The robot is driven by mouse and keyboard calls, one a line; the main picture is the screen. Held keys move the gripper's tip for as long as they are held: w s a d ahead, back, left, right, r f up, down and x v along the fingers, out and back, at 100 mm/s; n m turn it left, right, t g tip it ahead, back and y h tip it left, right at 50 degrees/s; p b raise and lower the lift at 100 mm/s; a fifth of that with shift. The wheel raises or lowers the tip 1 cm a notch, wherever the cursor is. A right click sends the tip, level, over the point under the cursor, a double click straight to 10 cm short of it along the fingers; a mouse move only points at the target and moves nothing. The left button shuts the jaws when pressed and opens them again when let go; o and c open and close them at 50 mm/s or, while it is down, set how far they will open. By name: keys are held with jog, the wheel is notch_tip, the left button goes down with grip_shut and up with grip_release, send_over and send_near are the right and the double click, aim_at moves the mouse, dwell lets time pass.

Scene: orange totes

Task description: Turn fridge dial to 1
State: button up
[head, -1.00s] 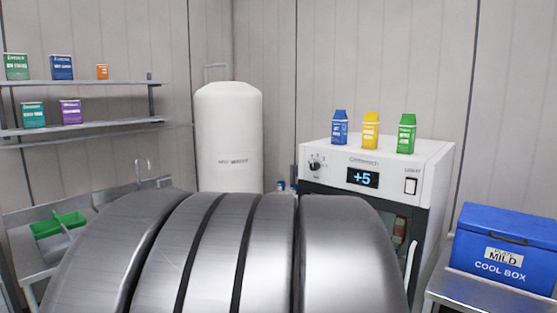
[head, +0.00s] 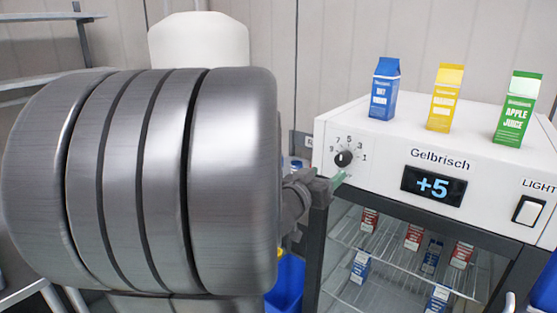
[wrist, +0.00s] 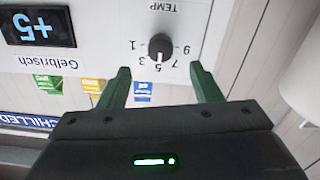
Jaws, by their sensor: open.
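The fridge dial (head: 343,158) is a small black knob on the white front panel of the fridge (head: 395,168), ringed by the numbers 1, 3, 5, 7 and 9. In the wrist view the dial (wrist: 161,45) shows upside down under the TEMP label, and its pale mark seems to point near 5. The display (head: 434,186) to its right reads +5. My gripper (wrist: 161,78) is open, its green fingers either side of the dial's line but short of it, with nothing between them. In the head view my gripper (head: 338,180) is just below the dial.
Blue (head: 384,88), yellow (head: 445,97) and green (head: 518,108) cartons stand on the fridge top. A light switch (head: 528,210) is at the panel's right. Small cartons sit on wire shelves behind the glass. A white tank (head: 200,40) stands behind my arm.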

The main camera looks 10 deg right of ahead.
aim_at(341, 162)
jog(key=x, duration=1)
jog(key=shift+r, duration=0.1)
jog(key=c, duration=1)
jog(key=shift+o, duration=0.2)
